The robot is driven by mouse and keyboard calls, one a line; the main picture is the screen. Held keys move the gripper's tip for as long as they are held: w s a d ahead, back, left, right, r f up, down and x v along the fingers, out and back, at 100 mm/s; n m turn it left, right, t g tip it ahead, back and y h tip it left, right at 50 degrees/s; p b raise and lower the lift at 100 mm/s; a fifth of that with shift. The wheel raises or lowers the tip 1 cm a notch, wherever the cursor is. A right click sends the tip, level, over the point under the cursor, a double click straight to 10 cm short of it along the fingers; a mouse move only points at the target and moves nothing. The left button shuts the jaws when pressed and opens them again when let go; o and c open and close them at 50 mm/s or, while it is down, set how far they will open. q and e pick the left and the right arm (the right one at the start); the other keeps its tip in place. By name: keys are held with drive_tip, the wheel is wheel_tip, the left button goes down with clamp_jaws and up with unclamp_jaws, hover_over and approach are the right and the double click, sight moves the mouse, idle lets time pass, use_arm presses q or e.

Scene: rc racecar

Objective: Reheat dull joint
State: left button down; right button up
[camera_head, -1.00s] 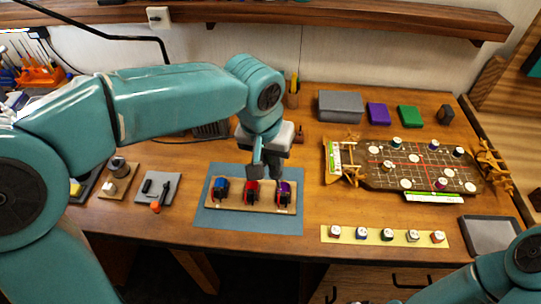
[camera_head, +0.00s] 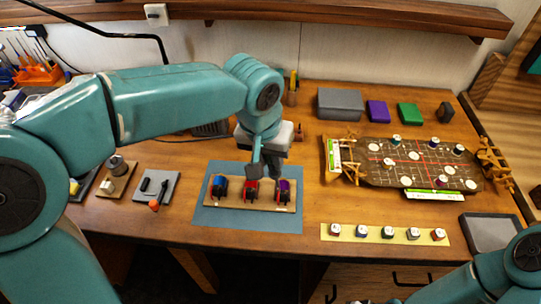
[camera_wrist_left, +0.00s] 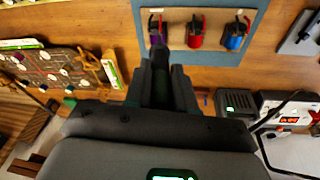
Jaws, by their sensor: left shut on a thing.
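Three parts stand in a row on a pale board (camera_head: 235,206) on a blue mat (camera_head: 212,222): a blue one (camera_head: 220,186), a red one (camera_head: 251,190) and a purple one (camera_head: 283,190). They also show at the top of the left wrist view, purple (camera_wrist_left: 157,32), red (camera_wrist_left: 195,33) and blue (camera_wrist_left: 235,36). My left gripper (camera_head: 265,166) is just behind the row. In the left wrist view it (camera_wrist_left: 161,88) is shut on a slim dark tool (camera_wrist_left: 160,58), whose end points toward the purple and red parts. I cannot tell if it touches them. My right gripper is out of view.
A brown track board (camera_head: 375,178) stands to the right, with a yellow strip (camera_head: 345,239) of small pieces before it. A grey tray (camera_head: 490,234) is at the far right. A grey pad (camera_head: 166,196) with small tools lies left of the mat. Boxes (camera_head: 340,104) line the back.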

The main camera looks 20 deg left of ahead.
use_arm(q)
drive_tip(key=shift+f+b, duration=0.65)
drive_tip(key=shift+f, duration=0.05)
idle(2.7)
idle(0.7)
drive_tip(key=p+v, duration=0.2)
drive_tip(key=v, duration=0.1)
drive_tip(key=w+p+v, duration=0.1)
drive_tip(key=p+v, duration=0.2)
drive_tip(key=shift+d+r, duration=0.15)
drive_tip(key=shift+r, duration=0.05)
drive_tip(key=shift+f, duration=0.2)
idle(0.4)
